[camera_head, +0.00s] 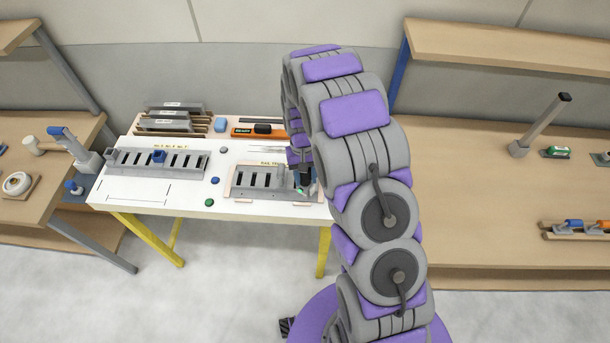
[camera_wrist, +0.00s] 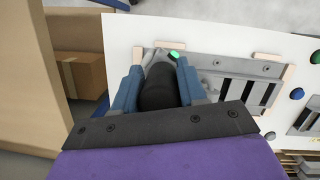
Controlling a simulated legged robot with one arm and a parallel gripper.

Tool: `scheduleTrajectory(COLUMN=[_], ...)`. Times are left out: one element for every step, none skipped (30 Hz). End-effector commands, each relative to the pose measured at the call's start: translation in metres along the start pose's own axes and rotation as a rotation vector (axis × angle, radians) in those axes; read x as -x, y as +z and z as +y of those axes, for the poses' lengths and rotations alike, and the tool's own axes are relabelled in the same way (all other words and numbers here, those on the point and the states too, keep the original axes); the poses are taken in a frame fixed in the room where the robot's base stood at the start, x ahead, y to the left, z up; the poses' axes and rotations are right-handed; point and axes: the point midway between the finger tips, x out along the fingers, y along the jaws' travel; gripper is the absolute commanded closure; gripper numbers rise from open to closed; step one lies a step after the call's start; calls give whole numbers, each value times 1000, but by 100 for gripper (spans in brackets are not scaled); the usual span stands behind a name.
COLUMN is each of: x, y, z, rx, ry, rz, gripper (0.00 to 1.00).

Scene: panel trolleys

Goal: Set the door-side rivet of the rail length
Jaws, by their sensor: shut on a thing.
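The rail length (camera_head: 250,182) is a grey slotted strip lying between pale wooden blocks on the white table; the wrist view shows it to the right of my gripper (camera_wrist: 230,68). A small green piece (camera_wrist: 174,54) sits at the rail's near end, by the fingertips. My gripper (camera_wrist: 158,85) has blue fingers shut on a thick black tool handle (camera_wrist: 158,92). The handle's lower end meets the grey end of the rail; whether it touches the green piece, I cannot tell. In the head view my arm partly covers that end of the rail.
A longer slotted rail (camera_head: 185,162) with a blue clip (camera_head: 158,156) lies at left. An orange-and-black tool (camera_head: 258,130) lies behind. Wooden benches (camera_head: 490,200) stand either side.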

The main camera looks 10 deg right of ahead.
Motion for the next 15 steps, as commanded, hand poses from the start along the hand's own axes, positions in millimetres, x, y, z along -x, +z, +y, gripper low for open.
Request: scheduleTrajectory(x=[-1,-2,-2,-2,-2,-2,-2,-2,-2,-2,-1,-1,0,1,3], y=[1,1,1,1,1,1,1,1,1,1,1,1,1,1,2], z=[0,0,0,0,0,0,0,0,0,0,0,0,0,0,0], rx=[0,0,0,0,0,0,0,0,0,0,0,0,0,0,0], ry=[0,0,0,0,0,0,0,0,0,0,0,0,0,0,0], rz=[-3,-3,-3,-3,-4,-3,-4,-4,-4,-4,-4,-4,-4,-4,-3], gripper=[100,100,100,100,100,100,100,100,100,100,100,100,100,100,100])
